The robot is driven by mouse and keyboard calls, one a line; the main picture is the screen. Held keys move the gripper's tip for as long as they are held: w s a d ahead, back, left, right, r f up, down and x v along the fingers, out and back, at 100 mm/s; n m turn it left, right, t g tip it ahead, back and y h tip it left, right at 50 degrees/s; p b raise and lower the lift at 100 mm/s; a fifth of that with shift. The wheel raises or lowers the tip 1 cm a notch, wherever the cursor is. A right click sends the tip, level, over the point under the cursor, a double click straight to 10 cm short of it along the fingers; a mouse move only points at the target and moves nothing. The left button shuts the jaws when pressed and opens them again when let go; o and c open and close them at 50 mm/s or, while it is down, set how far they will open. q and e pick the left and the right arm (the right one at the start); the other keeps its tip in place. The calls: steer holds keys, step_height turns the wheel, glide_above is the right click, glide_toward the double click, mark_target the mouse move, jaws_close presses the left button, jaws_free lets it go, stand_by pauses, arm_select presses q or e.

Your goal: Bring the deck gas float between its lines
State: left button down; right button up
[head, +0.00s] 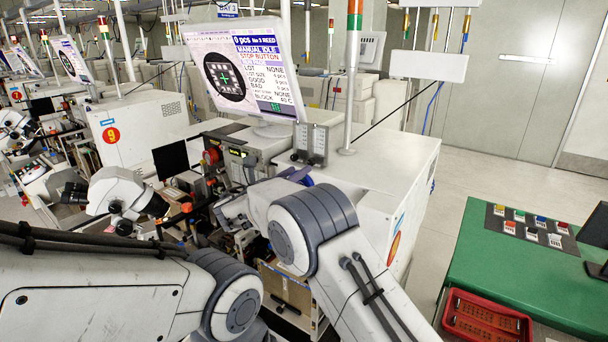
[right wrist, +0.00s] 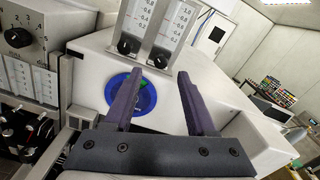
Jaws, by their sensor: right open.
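Two flowmeters (head: 311,142) stand side by side on the front of the white bonder. In the right wrist view, the left flowmeter (right wrist: 136,27) and the right flowmeter (right wrist: 171,32) have numbered scales, with a black knob at each foot. Their tops are cut off. I cannot tell which is the deck gas one, nor make out its float or lines. My right gripper (right wrist: 155,100) is open and empty, its fingers below the knobs; it shows small in the head view (head: 298,173). My left gripper is not in view.
A panel with a dial (right wrist: 18,38) is at the left. The monitor (head: 240,70) and a signal pole (head: 351,90) stand above. A green table (head: 500,275) with a red tray (head: 487,318) is at right.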

steer(key=b+v, duration=0.1)
steer(key=v, duration=0.3)
steer(key=shift+s+a, duration=0.15)
steer(key=shift+s, duration=0.15)
